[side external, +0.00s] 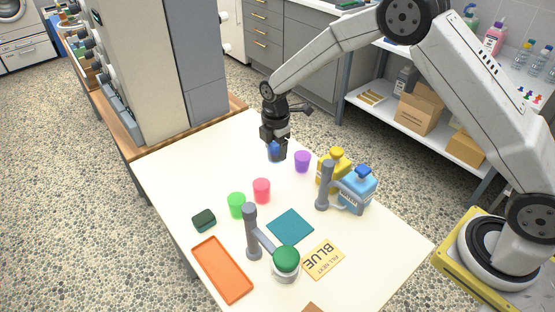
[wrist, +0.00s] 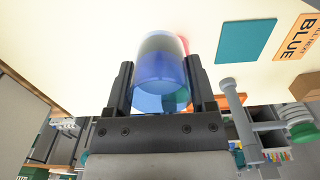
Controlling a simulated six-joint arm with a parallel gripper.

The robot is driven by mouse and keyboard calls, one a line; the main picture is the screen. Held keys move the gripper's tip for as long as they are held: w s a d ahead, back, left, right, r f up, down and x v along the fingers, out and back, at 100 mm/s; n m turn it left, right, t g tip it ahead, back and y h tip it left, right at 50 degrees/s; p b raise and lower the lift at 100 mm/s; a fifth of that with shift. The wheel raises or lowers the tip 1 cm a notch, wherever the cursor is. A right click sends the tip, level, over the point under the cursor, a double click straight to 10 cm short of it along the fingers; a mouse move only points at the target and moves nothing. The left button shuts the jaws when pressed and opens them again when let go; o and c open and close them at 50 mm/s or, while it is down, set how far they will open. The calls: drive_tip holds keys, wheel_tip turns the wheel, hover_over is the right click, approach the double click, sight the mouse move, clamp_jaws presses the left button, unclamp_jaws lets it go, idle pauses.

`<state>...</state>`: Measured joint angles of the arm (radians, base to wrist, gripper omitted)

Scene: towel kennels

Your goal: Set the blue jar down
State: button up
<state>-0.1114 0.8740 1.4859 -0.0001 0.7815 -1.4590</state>
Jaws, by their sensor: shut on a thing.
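The blue jar (wrist: 160,78) is see-through and sits between the two fingers in the wrist view. My gripper (wrist: 160,92) is shut on it. In the side view my gripper (side external: 275,146) points down over the far part of the white table (side external: 170,175), with a bit of the blue jar (side external: 275,153) showing below the fingers. The jar is left of a purple jar (side external: 302,161). I cannot tell whether its base touches the table.
A red jar (side external: 261,190) and a green jar (side external: 237,205) stand nearer. A teal square (side external: 290,226), a "BLUE" card (side external: 323,260), an orange tray (side external: 222,269), a dark sponge (side external: 204,221) and yellow (side external: 330,175) and blue (side external: 357,192) bottles are also on the table.

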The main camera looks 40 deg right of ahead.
drive_tip(key=s+a, duration=0.5)
drive_tip(key=a, duration=0.8)
drive_tip(key=s+a, duration=0.5)
drive_tip(key=a, duration=0.9)
drive_tip(key=shift+a+r, duration=0.15)
drive_tip(key=shift+r, duration=0.15)
drive_tip(key=shift+f, duration=0.1)
drive_tip(key=shift+f, duration=4.85)
drive_tip(key=shift+f, duration=0.1)
drive_tip(key=o, duration=1.3)
drive_tip(key=shift+f, duration=0.1)
